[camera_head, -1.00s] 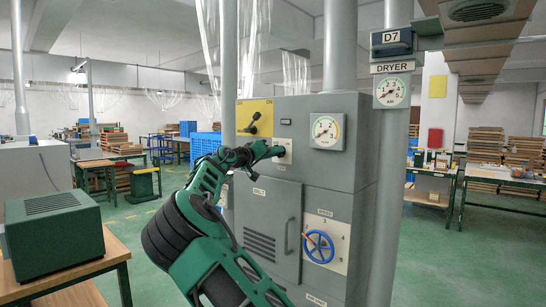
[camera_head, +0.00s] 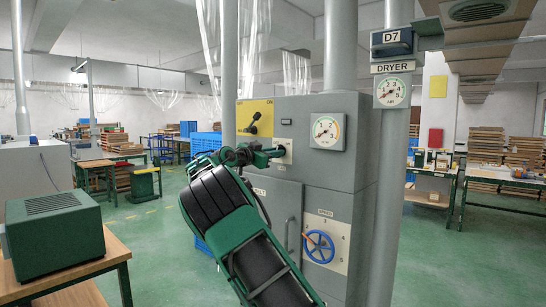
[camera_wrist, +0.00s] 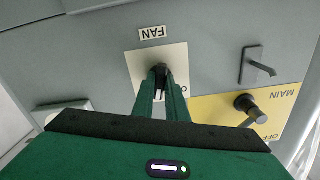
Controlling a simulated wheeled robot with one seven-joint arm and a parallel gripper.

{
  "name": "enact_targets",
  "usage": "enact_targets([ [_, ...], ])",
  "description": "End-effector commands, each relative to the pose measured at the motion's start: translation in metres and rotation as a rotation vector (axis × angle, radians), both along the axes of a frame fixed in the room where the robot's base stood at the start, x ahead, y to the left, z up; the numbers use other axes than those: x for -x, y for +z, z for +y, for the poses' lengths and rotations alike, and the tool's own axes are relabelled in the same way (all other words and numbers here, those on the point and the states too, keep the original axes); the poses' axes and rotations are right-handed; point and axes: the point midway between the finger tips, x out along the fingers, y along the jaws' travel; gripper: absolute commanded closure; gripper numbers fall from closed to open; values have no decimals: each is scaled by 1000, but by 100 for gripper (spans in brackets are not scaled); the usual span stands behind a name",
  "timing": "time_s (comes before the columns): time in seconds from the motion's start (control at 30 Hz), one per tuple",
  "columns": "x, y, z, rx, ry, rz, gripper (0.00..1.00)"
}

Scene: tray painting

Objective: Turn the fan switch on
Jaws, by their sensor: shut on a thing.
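The fan switch shows in the wrist view as a dark knob (camera_wrist: 160,70) on a white plate (camera_wrist: 137,62), below a label reading FAN, upside down there. My gripper (camera_wrist: 162,82) is shut on this knob, one green finger on each side. The fingers hide part of the plate and its markings, so the knob's exact setting cannot be told. In the head view my gripper (camera_head: 276,153) reaches the white fan plate (camera_head: 286,146) on the front of the grey dryer cabinet (camera_head: 310,180).
A yellow MAIN plate (camera_head: 267,109) with a black lever (camera_head: 254,124) is just above left of the fan plate. A gauge (camera_head: 327,131) is to the right, and a blue handwheel (camera_head: 319,247) is lower down. A green box (camera_head: 58,235) stands on a table at left.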

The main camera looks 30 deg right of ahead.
Motion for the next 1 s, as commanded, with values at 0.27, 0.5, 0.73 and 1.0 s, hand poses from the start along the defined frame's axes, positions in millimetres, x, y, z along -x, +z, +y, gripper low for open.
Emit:
enact_targets([
  [0.27,-4,-3,4,-86,10,-220,100],
  [0.5,-4,-3,4,-139,10,-364,100],
  [0.73,-5,-3,4,-168,11,-440,100],
  [1.0,-5,-4,5,-177,11,-468,100],
])
